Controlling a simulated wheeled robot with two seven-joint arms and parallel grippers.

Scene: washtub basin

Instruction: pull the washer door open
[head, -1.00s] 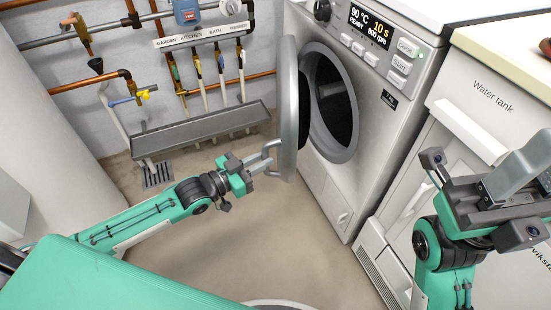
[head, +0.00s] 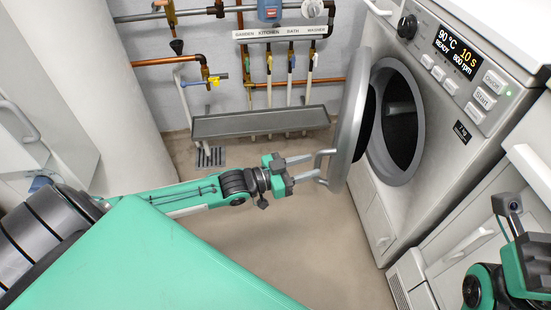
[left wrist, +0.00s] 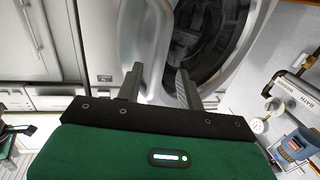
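The washer (head: 440,130) stands at the right with its round door (head: 352,120) swung out toward the left, seen nearly edge-on. The dark drum opening (head: 400,115) shows behind it. A grey bar handle (head: 322,165) sticks out from the door's outer face. My left gripper (head: 307,168) is at the handle, its two fingers apart and pointing at it. In the left wrist view the fingers (left wrist: 160,85) are spread with the door (left wrist: 148,45) ahead; I cannot tell whether they touch the handle. My right gripper (head: 520,250) is partly cut off at the right edge; its fingers are unclear.
A grey trough (head: 260,122) and wall pipes with valves stand behind the door. A white cylinder (head: 100,80) is at the left. A white cabinet with a handle (head: 470,245) is at the right. The floor (head: 320,245) below the door is clear.

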